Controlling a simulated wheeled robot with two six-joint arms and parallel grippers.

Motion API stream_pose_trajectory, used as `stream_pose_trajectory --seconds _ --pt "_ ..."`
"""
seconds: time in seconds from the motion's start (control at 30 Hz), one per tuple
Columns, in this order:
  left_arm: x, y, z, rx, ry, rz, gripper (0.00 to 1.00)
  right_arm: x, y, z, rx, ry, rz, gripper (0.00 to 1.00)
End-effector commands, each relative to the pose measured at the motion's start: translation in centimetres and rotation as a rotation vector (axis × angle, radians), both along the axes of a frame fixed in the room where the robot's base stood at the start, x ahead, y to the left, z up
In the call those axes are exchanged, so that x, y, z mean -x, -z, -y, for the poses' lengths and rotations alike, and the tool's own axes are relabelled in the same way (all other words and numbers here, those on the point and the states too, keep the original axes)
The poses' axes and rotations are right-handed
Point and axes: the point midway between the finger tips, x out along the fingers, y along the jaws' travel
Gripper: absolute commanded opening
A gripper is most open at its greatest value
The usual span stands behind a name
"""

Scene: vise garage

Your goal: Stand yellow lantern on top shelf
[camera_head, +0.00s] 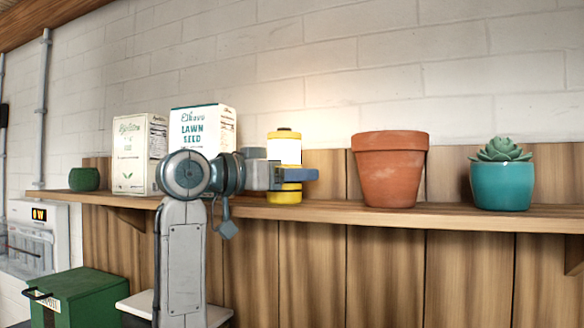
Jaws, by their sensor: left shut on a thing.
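The yellow lantern (284,147) has a yellow top and base and a bright white middle that lights the wall behind it. It is upright at the wooden shelf (467,218), between the lawn seed box and the terracotta pot. Its base appears at the height of the shelf board; I cannot tell whether it touches. My left gripper (293,174) reaches in from the left and is shut on the lantern's lower part, with its fingers across it. My right gripper is not in view.
Two boxes, one marked lawn seed (203,128) and one cream (133,152), stand left of the lantern. A small green pot (84,179) is further left. A terracotta pot (390,168) and a teal succulent pot (500,185) stand right. A green toolbox (82,298) is below.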

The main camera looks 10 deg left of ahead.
Motion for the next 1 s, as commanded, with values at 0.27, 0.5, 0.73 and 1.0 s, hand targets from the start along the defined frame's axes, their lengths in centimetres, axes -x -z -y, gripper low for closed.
stream_pose_trajectory --seconds 0.27,0.5,0.73,1.0 --pt "0.0 0.2 0.0 0.001 0.000 0.002 0.24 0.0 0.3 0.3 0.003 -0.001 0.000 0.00" --pt "0.0 0.3 0.0 0.000 0.000 0.000 0.77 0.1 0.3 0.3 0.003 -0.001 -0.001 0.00" --pt "0.0 0.1 0.0 -0.001 0.000 0.001 0.77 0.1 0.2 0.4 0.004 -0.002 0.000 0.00" --pt "2.4 0.5 -2.5 -0.002 -0.006 0.006 0.77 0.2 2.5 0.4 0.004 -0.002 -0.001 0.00"
